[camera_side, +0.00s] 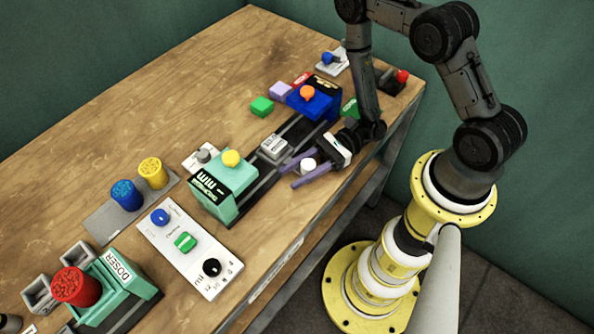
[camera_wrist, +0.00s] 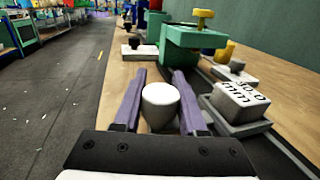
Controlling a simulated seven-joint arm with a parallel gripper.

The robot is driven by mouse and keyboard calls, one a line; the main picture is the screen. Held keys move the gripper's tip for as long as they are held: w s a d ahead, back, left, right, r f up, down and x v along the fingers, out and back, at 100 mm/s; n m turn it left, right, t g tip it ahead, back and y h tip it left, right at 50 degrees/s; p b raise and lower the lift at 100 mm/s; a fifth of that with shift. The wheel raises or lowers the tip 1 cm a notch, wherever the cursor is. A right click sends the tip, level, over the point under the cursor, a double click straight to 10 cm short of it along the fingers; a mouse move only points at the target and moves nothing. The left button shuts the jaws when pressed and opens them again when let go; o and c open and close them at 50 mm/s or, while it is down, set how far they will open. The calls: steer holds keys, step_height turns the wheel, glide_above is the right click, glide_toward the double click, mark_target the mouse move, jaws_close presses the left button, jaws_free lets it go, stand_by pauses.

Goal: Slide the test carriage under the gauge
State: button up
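A grey block-like carriage (camera_side: 275,148) with printed marks on top sits on dark rails, between a teal press (camera_side: 235,178) with a yellow knob and a blue press (camera_side: 325,106) with an orange knob. The teal press has an "mm" marking; I cannot tell for certain that it is the gauge. In the wrist view the carriage (camera_wrist: 238,105) is right of my fingers, clear of the teal press (camera_wrist: 192,48). My gripper (camera_side: 289,176) has its purple fingers apart on either side of a white round knob (camera_side: 308,165). The knob's base and any link to the carriage are hidden.
A panel (camera_side: 197,262) with blue, green and black controls lies near the front edge. Blue and yellow cylinders (camera_side: 152,170) stand on a grey plate behind it. A green block (camera_side: 262,106) and a lilac block (camera_side: 280,91) lie beyond the rails. The wooden table's far left is clear.

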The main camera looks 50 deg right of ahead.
jaws_close()
stand_by(1.0)
